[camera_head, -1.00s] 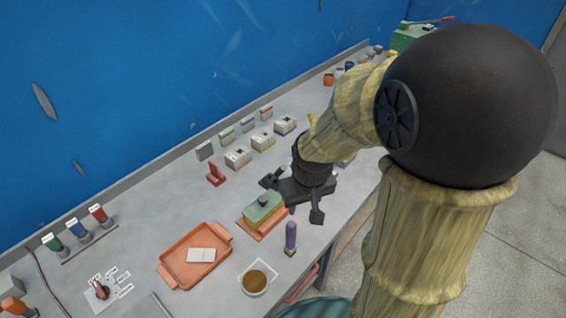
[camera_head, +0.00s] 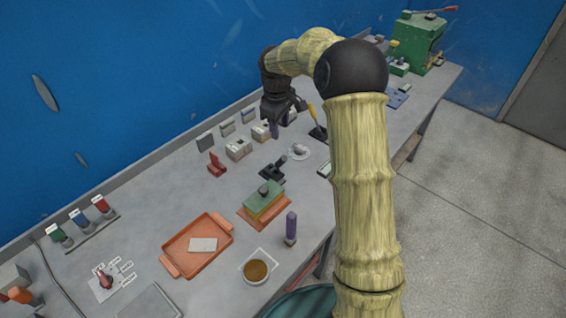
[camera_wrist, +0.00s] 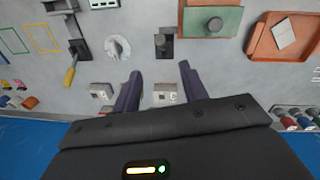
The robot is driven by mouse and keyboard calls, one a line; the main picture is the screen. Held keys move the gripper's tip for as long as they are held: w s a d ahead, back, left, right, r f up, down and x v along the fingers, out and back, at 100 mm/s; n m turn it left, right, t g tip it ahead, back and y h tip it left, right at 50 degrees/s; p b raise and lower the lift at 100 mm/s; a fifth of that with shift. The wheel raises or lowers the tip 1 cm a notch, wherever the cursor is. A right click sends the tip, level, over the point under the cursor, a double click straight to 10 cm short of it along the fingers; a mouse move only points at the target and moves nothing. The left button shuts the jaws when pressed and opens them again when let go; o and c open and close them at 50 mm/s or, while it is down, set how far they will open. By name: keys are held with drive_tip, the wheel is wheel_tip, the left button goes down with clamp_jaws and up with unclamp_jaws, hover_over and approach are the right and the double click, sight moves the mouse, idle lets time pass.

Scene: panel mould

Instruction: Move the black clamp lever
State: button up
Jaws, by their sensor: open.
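The black clamp lever (camera_head: 272,168) stands on a dark base on the grey bench in the head view, between the green-topped block and a small white dial. It also shows at the top centre of the wrist view (camera_wrist: 163,45), just beyond my fingertips. My gripper (camera_wrist: 159,68) is open, with two dark purple fingers spread and nothing between them. In the head view my gripper (camera_head: 282,125) is over the back of the bench, above the row of small grey boxes, behind the lever and apart from it.
The green block (camera_head: 263,203) sits on an orange base in front of the lever. A yellow-handled tool (camera_head: 313,114) and the white dial (camera_head: 299,151) lie to its right. A red clip (camera_head: 216,165) stands left. An orange tray (camera_head: 180,263) is at front left.

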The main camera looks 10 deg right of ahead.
sight(283, 162)
drive_tip(key=shift+s, duration=0.1)
drive_tip(key=f+p, duration=0.1)
drive_tip(key=f, duration=0.4)
drive_tip(key=w+f+p, duration=0.1)
drive_tip(key=f, duration=0.5)
drive_tip(key=d+f+p, duration=0.1)
drive_tip(key=f+p, duration=0.1)
drive_tip(key=f, duration=0.4)
drive_tip(key=shift+w+d+f, duration=0.1)
drive_tip(key=shift+w+f, duration=0.05)
drive_tip(key=shift+c, duration=0.2)
clamp_jaws()
